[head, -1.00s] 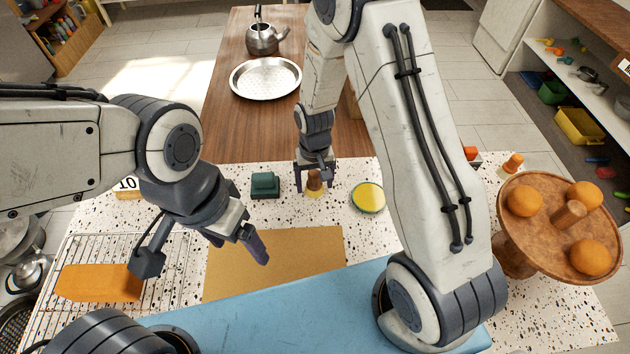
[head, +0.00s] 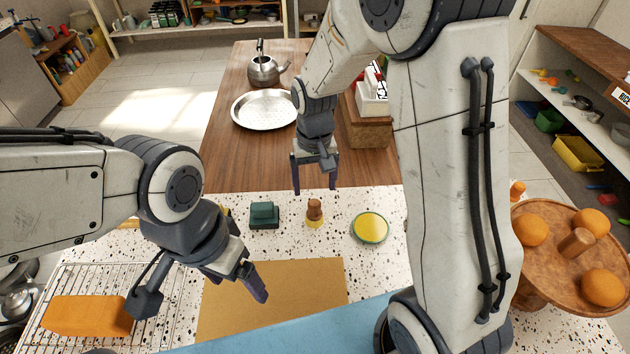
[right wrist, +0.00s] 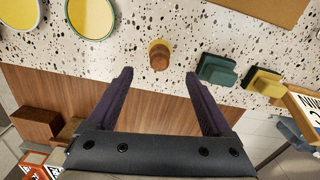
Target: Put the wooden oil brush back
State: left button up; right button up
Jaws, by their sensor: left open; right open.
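The wooden oil brush (head: 314,208), a short brown handle on a yellow base, stands upright on the speckled counter between a green block and a yellow dish. It also shows in the right wrist view (right wrist: 159,55). My right gripper (head: 314,187) is open and empty, just beyond the brush on the wooden-table side. In the right wrist view its fingers (right wrist: 158,76) are spread, with the brush ahead of their tips and not touched. My left gripper (head: 252,284) is over the left part of the tan board, with nothing seen in it.
The green block (head: 264,215) and yellow dish (head: 370,228) flank the brush closely. A tan board (head: 285,295) lies in front. An orange block (head: 88,316) rests on a wire rack (head: 165,335) at left. A wooden stand (head: 560,255) with orange balls is at right.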

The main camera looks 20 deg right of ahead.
jog(key=shift+r, duration=0.45)
jog(key=s+a+r+n, duration=0.2)
jog(key=s, duration=0.5)
jog(key=s+a+r+n, duration=0.3)
jog(key=s, duration=0.5)
jog(key=s+a+r+n+y, duration=0.1)
jog(key=s+a+r+n, duration=0.1)
jog(key=s, duration=0.5)
jog(key=shift+s+a+r+n, duration=0.2)
jog(key=shift+a+r+n, duration=0.05)
jog(key=shift+a+n, duration=0.35)
